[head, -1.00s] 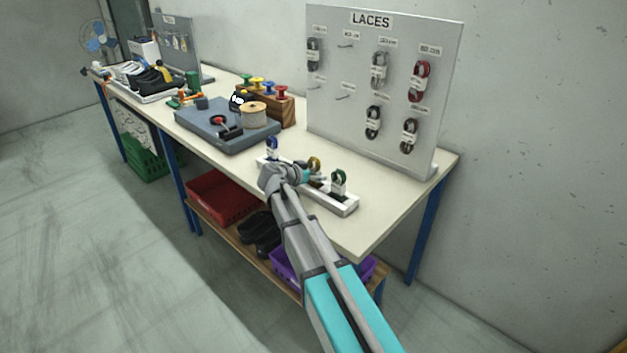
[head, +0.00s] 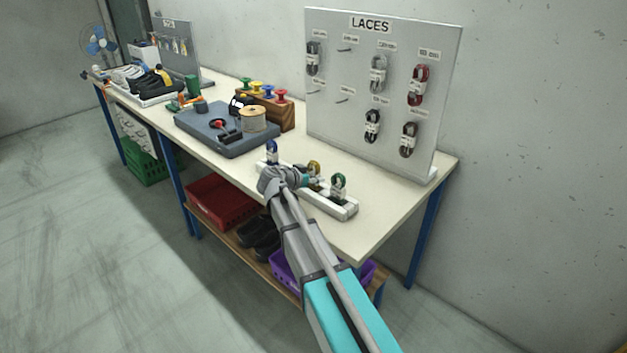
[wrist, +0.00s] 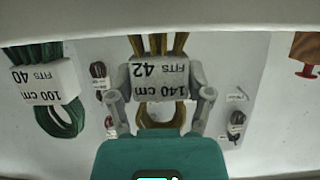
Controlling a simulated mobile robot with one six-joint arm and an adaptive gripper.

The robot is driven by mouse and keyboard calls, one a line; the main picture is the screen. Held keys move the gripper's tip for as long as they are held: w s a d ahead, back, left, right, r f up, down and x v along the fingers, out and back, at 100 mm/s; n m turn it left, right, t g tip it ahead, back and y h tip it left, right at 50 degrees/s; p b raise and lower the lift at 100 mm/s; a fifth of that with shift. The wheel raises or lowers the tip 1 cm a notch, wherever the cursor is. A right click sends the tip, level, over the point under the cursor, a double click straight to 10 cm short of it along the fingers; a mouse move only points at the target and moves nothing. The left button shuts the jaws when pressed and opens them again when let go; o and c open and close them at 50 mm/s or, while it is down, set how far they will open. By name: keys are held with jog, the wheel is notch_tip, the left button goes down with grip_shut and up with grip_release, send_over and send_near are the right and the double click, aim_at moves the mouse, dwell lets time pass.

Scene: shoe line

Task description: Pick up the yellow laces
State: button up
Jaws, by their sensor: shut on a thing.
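The yellow laces (head: 314,166) stand in the middle of a white holder (head: 343,209) at the front of the bench, partly hidden by my arm. In the wrist view the yellow laces (wrist: 158,114) carry a white band reading 140 cm, fits 42. My gripper (wrist: 160,88) is shut on this band, one finger at each side; it also shows in the head view (head: 306,181). The green laces (head: 338,184) stand to the right of it in the head view, and the blue laces (head: 271,151) to the left.
A grey pegboard marked LACES (head: 330,110) stands behind, with several lace bundles on hooks. A grey mat (head: 205,133) with a spool (head: 253,119) lies to the left. The bench's front right corner (head: 375,235) is clear.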

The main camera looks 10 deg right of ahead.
aim_at(314, 172)
jog(key=shift+r, duration=0.15)
notch_tip(314, 172, up, 3)
jog(key=p, duration=0.3)
jog(key=w+r+p+v, duration=0.2)
jog(key=p+v, duration=0.8)
jog(key=v, duration=0.6)
jog(key=shift+r, duration=0.85)
jog(key=shift+s+a, duration=0.2)
